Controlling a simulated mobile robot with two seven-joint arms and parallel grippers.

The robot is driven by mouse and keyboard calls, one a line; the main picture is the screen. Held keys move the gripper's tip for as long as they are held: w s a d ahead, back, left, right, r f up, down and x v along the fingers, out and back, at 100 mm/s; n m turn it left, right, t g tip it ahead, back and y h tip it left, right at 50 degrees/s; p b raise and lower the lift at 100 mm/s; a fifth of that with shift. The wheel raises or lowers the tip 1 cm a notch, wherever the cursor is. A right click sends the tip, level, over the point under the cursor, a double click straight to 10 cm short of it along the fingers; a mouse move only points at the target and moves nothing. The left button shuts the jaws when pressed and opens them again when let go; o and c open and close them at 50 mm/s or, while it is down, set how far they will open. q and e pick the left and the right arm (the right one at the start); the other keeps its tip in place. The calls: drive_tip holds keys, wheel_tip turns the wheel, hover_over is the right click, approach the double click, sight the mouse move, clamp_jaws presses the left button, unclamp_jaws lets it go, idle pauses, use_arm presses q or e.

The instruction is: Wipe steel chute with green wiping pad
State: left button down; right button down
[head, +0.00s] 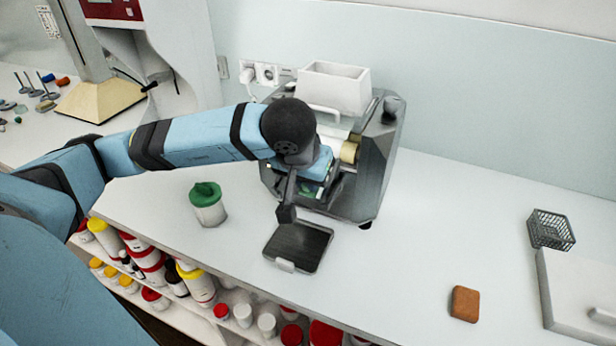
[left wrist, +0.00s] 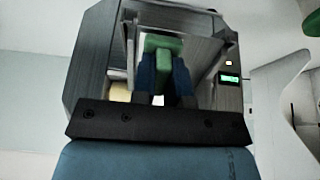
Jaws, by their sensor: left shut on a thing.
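My left gripper (head: 312,182) reaches in from the left to the front of the grey mill (head: 376,165). In the left wrist view its blue fingers (left wrist: 164,82) are shut on the green wiping pad (left wrist: 163,46). In the head view the pad is mostly hidden by my wrist; a bit of green shows there. The steel chute (left wrist: 203,48) appears as slanted grey metal around the pad in the left wrist view. In the head view my arm covers most of it. I cannot tell whether the pad touches the chute. My right gripper is not in view.
A dark tray (head: 298,247) lies below the gripper. A white tub with a green top (head: 208,204) stands to its left. A brown block (head: 465,304), a wire basket (head: 551,230) and a pale box (head: 580,295) are at right. The counter between mill and basket is clear.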

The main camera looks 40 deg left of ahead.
use_arm(q)
drive_tip(key=shift+w+f+b, duration=0.15)
drive_tip(key=shift+f+b, duration=0.25)
drive_tip(key=shift+b, duration=0.1)
